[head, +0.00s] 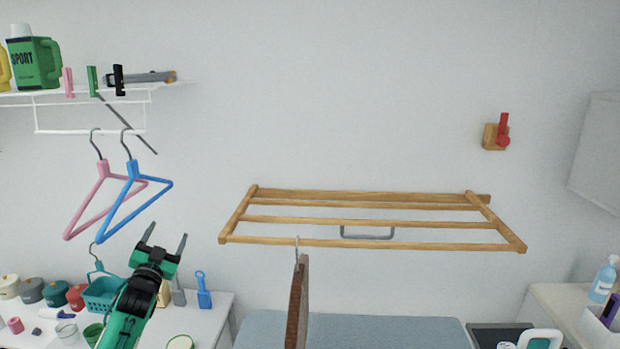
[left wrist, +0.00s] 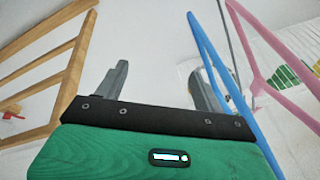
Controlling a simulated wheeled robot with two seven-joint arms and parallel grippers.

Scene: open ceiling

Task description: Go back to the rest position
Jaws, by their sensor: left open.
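My left gripper (head: 166,237) is open and empty, pointing up in front of the wall, below the hangers and left of the wooden rack. In the left wrist view its two fingers (left wrist: 160,78) stand apart with nothing between them. A blue hanger (head: 134,205) and a pink hanger (head: 92,203) hang from the white wire shelf above it. In the left wrist view the blue hanger (left wrist: 225,80) passes close beside the right finger; I cannot tell whether they touch. The right gripper is not in view.
A wooden drying rack (head: 370,243) juts from the wall, with a brown item (head: 297,305) hanging from its front bar. Left, a white table (head: 215,318) holds a teal basket (head: 101,296), pots and a blue scoop (head: 203,290). The wall space between hangers and rack is free.

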